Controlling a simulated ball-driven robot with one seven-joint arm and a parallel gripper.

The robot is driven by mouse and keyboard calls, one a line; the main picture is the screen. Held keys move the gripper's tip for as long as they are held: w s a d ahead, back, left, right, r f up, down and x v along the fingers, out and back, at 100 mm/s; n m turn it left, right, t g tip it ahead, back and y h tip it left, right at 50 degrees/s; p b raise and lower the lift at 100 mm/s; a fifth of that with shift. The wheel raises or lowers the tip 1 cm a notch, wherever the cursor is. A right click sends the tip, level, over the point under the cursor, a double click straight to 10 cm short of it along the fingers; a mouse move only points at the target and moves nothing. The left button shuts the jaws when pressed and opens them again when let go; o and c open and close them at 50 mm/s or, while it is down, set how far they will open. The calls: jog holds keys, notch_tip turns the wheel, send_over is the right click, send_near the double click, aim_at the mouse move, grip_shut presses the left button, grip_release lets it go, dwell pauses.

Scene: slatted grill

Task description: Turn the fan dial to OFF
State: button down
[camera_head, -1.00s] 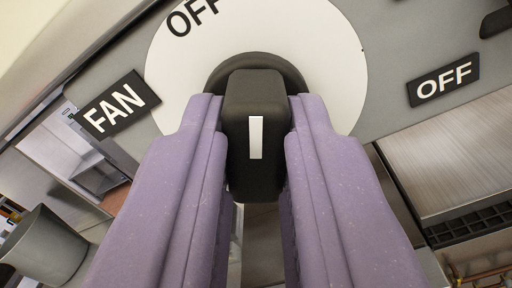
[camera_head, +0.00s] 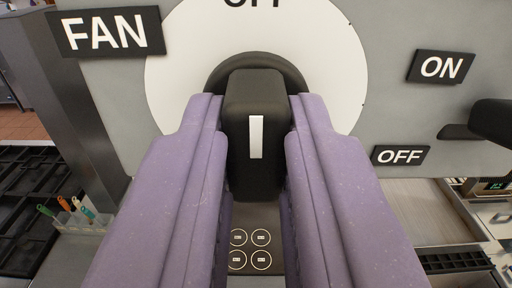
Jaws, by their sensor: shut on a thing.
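The fan dial (camera_head: 255,110) is a black knob with a white pointer line, on a white round plate (camera_head: 185,60). The plate's OFF mark shows at the top, cut by the picture's edge. A black FAN label (camera_head: 110,32) sits at the upper left of the plate. My gripper (camera_head: 254,125) is shut on the dial, with one purple finger on each side of the knob. In the picture the pointer line runs upright, in line with the OFF mark above it. The knob's lower end and the fingers hide part of the plate.
On the same grey panel at the right are an ON label (camera_head: 441,67), an OFF label (camera_head: 401,156) and a black switch or lever (camera_head: 490,122). Below lie a metal counter, a small holder with colored tools (camera_head: 75,218) and black grates (camera_head: 30,190).

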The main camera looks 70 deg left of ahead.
dwell(0.3)
jog(key=c, duration=1)
grip_release()
jog(key=shift+c, duration=0.2)
jog(key=b+v, duration=0.1)
jog(key=v, duration=0.6)
jog(key=shift+d, duration=0.35)
jog(key=shift+s, duration=0.15)
jog(key=shift+f+b, duration=0.15)
jog(key=shift+b, duration=0.15)
